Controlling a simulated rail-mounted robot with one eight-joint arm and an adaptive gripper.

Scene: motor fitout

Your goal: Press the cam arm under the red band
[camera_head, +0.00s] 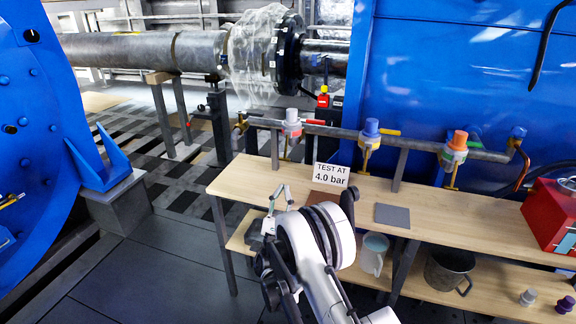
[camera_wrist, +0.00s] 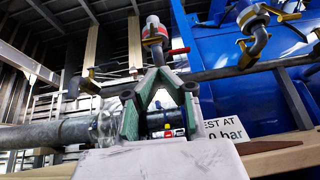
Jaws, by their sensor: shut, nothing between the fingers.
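A pale coupling with a red band (camera_head: 291,124) stands on the horizontal pipe, left of the other couplings. In the wrist view the red-banded coupling (camera_wrist: 154,31) is above my fingertips. A red cam arm (camera_wrist: 178,51) sticks out to its right under the band; in the head view the red arm (camera_head: 315,122) also points right. My gripper (camera_wrist: 160,72) is shut and empty, its green-and-black fingers meeting at the tips. In the head view my gripper (camera_head: 279,191) is at the bench's left part, below the pipe. Whether it touches anything cannot be told.
A "TEST AT 4.0 bar" sign (camera_head: 331,175) stands on the wooden bench (camera_head: 240,179). A red box (camera_head: 552,214) sits at the right. A mug (camera_head: 374,253) is below.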

